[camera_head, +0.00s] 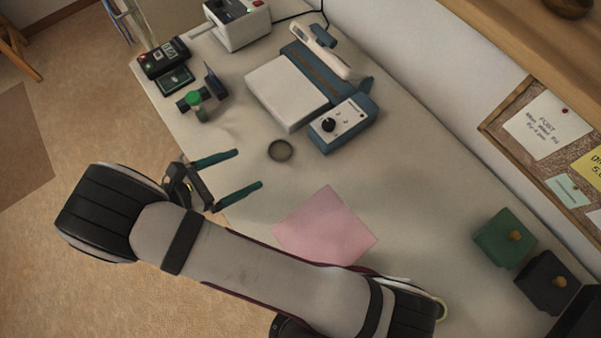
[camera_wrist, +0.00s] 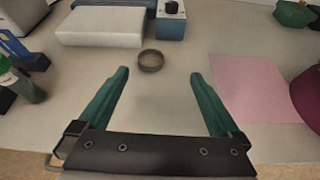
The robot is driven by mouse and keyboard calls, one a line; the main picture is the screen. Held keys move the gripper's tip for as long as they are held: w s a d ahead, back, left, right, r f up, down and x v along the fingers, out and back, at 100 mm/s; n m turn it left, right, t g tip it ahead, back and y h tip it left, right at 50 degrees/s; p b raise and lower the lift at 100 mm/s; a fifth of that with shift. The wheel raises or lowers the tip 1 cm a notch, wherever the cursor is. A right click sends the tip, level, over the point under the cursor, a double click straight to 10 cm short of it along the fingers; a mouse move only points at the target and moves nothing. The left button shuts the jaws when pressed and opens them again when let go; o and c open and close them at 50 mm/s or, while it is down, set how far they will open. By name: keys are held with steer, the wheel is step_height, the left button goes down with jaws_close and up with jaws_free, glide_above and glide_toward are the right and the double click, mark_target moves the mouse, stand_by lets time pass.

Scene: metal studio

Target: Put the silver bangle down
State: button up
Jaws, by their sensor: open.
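In the wrist view my gripper (camera_wrist: 160,75) is open and empty, apart from the bangle.
A pink sheet (camera_head: 326,226) lies right of the gripper. The blue and white device (camera_head: 288,93) stands behind the bangle. A green-capped item (camera_head: 194,100) and black boxes (camera_head: 164,58) stand at the left. Green (camera_head: 505,238) and black (camera_head: 548,283) blocks stand at the right.

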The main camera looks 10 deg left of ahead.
steer(key=w+d+r+m+g, duration=0.2)
steer(key=d+r+m+g, duration=0.55)
steer(key=d+m, duration=0.35)
steer(key=s+d+r+m+g+y, duration=0.1)
steer(key=s+d+r+m+y, duration=0.3)
steer(key=m, duration=0.6)
steer(key=s+d+r+m+g+y, duration=0.1)
steer(key=s+d+r+m+y, duration=0.3)
steer(key=m, duration=0.7)
steer(key=s+d+y, duration=0.2)
steer(key=s+d, duration=0.2)
steer(key=shift+s+d+r+y, duration=0.2)
steer(key=shift+r+y, duration=0.15)
steer(key=shift+y, duration=0.05)
